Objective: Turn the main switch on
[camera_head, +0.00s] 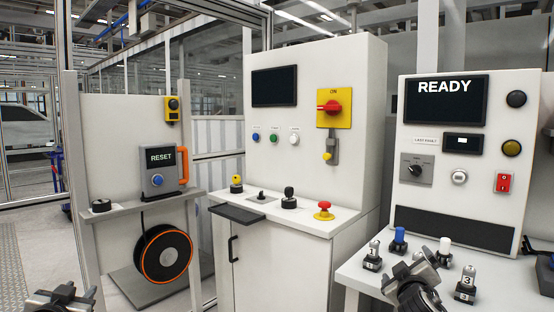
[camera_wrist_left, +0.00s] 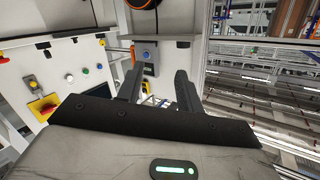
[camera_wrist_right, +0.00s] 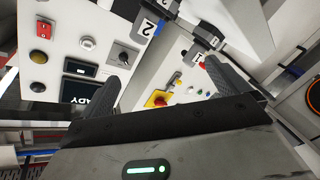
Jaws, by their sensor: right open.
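The main switch is a red rotary handle (camera_head: 332,107) on a yellow plate (camera_head: 342,121), on the white middle cabinet. The handle lies roughly level, with a small ON label above it. The yellow plate also shows in the left wrist view (camera_wrist_left: 42,107) and in the right wrist view (camera_wrist_right: 157,99). My left gripper (camera_head: 62,297) is at the bottom left, far from the switch; its fingers are apart and empty in the left wrist view (camera_wrist_left: 157,75). My right gripper (camera_head: 416,268) is over the right bench, open and empty, below and right of the switch.
A yellow padlock-like piece (camera_head: 328,156) hangs below the switch. A red mushroom button (camera_head: 324,211) and black knobs stand on the cabinet's ledge. The right console (camera_head: 458,167) reads READY; numbered pieces stand near my right gripper. A RESET box (camera_head: 161,170) is at left.

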